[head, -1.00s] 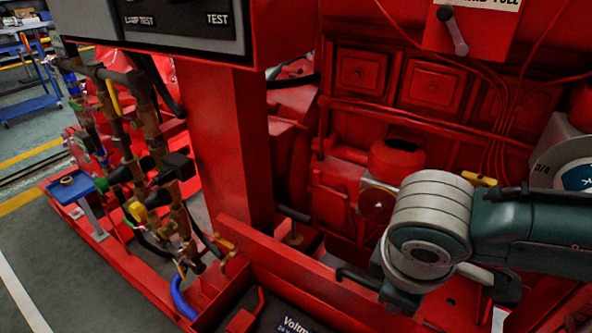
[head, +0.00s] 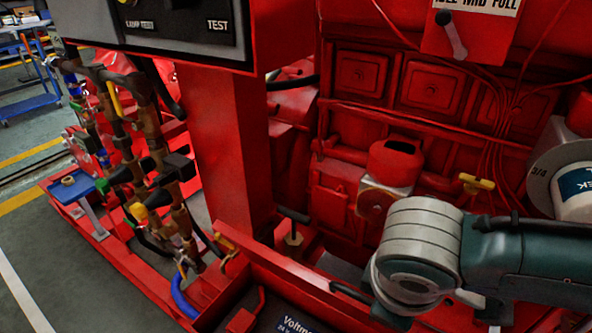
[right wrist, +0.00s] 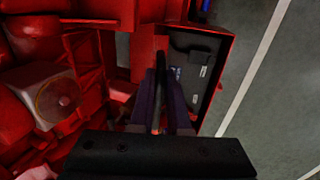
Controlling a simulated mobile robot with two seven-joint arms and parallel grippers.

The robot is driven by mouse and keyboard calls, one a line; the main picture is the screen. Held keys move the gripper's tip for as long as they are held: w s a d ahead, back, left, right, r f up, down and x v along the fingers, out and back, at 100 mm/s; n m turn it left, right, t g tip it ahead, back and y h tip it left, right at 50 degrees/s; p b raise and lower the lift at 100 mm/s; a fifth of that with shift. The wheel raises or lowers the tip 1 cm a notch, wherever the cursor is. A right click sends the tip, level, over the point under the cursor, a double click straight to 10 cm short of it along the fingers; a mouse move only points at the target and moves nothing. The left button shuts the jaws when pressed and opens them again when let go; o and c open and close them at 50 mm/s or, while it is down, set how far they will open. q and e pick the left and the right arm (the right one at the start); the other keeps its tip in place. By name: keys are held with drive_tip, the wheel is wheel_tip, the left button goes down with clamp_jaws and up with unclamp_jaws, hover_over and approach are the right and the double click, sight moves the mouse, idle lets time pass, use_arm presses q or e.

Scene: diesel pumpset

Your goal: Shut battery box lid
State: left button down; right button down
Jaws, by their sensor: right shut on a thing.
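The battery box (head: 243,297) is at the bottom of the head view, open at the top, with a dark battery (head: 298,325) inside. It also shows right of centre in the right wrist view (right wrist: 228,70), with the dark battery interior visible. Its red lid (head: 290,272) appears raised along the side towards the engine. My right gripper (right wrist: 161,108) is shut on a thin dark edge or handle, apparently of the lid, beside the box opening. In the head view my right wrist hides most of this grip. My left gripper is not in view.
A red post (head: 222,150) stands behind the box. The red engine (head: 410,90) fills the back right. Pipes and valves (head: 150,170) stand on the left. A black T-handle (head: 294,216) rises near the lid. Grey floor (right wrist: 270,110) is clear beyond the box.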

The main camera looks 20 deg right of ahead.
drive_tip(key=shift+a, duration=0.15)
drive_tip(key=shift+s+a+f+p, duration=0.25)
drive_tip(key=shift+s+a+p, duration=0.05)
drive_tip(key=shift+s+a, duration=0.35)
drive_tip(key=c, duration=0.8)
unclamp_jaws()
drive_tip(key=p+v, duration=0.9)
drive_tip(key=p, duration=0.1)
drive_tip(key=shift+w+d+p, duration=0.2)
drive_tip(key=shift+d+p, duration=0.05)
drive_tip(key=shift+p, duration=0.15)
drive_tip(key=shift+r, duration=0.15)
